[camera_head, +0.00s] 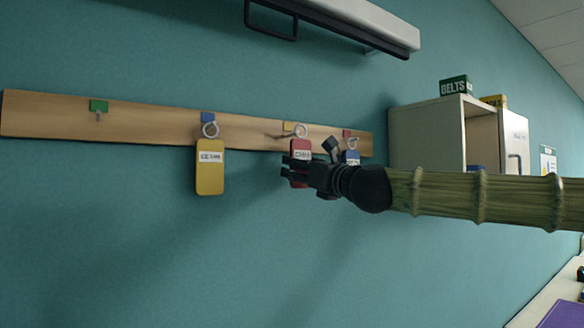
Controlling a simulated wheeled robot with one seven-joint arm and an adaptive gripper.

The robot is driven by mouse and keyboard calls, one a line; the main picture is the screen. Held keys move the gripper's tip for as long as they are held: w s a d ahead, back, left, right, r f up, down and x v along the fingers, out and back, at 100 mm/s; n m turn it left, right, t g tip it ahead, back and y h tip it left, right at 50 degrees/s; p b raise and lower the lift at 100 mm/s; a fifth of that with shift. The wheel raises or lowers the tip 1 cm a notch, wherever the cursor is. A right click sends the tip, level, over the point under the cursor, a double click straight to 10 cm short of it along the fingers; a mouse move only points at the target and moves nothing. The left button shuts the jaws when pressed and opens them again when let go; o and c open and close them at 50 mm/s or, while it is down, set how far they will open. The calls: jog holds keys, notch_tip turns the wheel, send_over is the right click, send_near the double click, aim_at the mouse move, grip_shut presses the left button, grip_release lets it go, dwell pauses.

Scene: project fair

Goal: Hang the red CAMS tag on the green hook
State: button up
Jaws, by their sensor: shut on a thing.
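The red CAMS tag (300,156) is at the right part of the wooden hook rail (150,122). Its ring (301,130) is at the hook under the yellow marker (289,127); I cannot tell whether it is still around that hook. My gripper (290,172) reaches in from the right and is shut on the red tag, covering part of it. The green hook (98,108) is at the left end of the rail and is bare.
A yellow tag (210,175) hangs on the blue-marked hook (207,117), between the green hook and the red tag. A blue tag (352,157) hangs at the red-marked hook (347,133), beside my gripper. A cabinet (428,135) stands right; a shelf (350,18) is above.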

jog(key=shift+r+b+v, duration=0.2)
jog(key=shift+b+v, duration=0.05)
jog(key=shift+v, duration=0.7)
jog(key=shift+r+b+v, duration=0.15)
jog(key=shift+b+v, duration=0.05)
jog(key=shift+v, duration=0.8)
jog(key=w+d+f+m+t+h+b, duration=0.1)
jog(key=w+d+f+h, duration=0.15)
jog(key=f, duration=1.15)
jog(key=w+d+f+m+t+h, duration=0.1)
jog(key=w+d+f+m+h, duration=0.15)
jog(key=f, duration=1.25)
jog(key=w+d+f+m+t+h+b, duration=0.1)
jog(key=w+d+f, duration=0.2)
jog(key=f, duration=1.1)
jog(key=s+d+f+m+h, duration=0.1)
jog(key=s+d+f+h, duration=0.1)
jog(key=s+f, duration=0.5)
jog(key=s+d+f+h+b, duration=0.1)
jog(key=s+f, duration=0.6)
jog(key=f, duration=0.8)
jog(key=s+d+f+m+h, duration=0.1)
jog(key=s+d+f+h, duration=0.1)
jog(key=s+d+f, duration=0.2)
jog(key=s+f, duration=0.3)
jog(key=f, duration=0.4)
jog(key=shift+d+m+t+h+b, duration=0.3)
jog(key=shift+d+m+t+h, duration=0.05)
jog(key=shift+d+t+h, duration=0.05)
